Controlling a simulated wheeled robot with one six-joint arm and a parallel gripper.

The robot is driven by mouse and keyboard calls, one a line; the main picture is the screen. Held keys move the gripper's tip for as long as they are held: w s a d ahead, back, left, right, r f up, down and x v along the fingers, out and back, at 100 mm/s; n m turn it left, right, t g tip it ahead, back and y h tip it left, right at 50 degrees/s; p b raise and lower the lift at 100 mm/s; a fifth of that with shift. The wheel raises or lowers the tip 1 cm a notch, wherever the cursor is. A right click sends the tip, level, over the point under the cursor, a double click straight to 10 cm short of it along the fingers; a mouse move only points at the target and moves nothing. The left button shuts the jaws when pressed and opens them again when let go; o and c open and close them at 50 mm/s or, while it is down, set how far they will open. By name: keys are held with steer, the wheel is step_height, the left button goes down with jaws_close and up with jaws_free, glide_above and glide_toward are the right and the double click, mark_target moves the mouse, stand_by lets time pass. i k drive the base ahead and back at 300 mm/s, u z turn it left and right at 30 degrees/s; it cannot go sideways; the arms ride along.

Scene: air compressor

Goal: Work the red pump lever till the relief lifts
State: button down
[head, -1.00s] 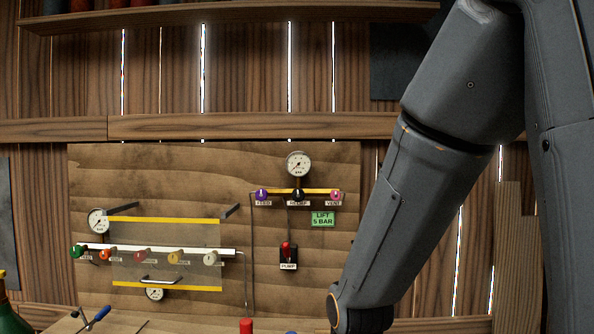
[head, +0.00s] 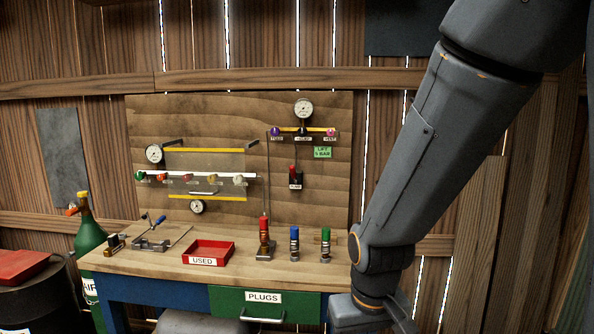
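The red pump lever (head: 293,171) sits on a small black block with a white label on the wooden back panel (head: 330,222). A round white gauge (head: 303,109) is above it, over a short yellow rail with purple, black and pink knobs. A green sign (head: 322,152) reading "LIFT 5 BAR" hangs right of the lever. The gauge needle is too small to read. My arm comes down at the right of the view, apart from the panel. My gripper is out of view, below the bottom edge.
The workbench (head: 225,272) holds a red "USED" tray (head: 208,253), a small vise (head: 150,243) and red, blue and green capped plugs (head: 294,244). A green air cylinder (head: 88,238) stands left, by a black drum. A stool is in front. My arm covers the bench's right end.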

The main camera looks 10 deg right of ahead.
mark_target(292, 170)
steer(key=k, duration=0.35)
steer(key=u, duration=0.75)
steer(key=i, duration=1.5)
steer(key=z, duration=0.85)
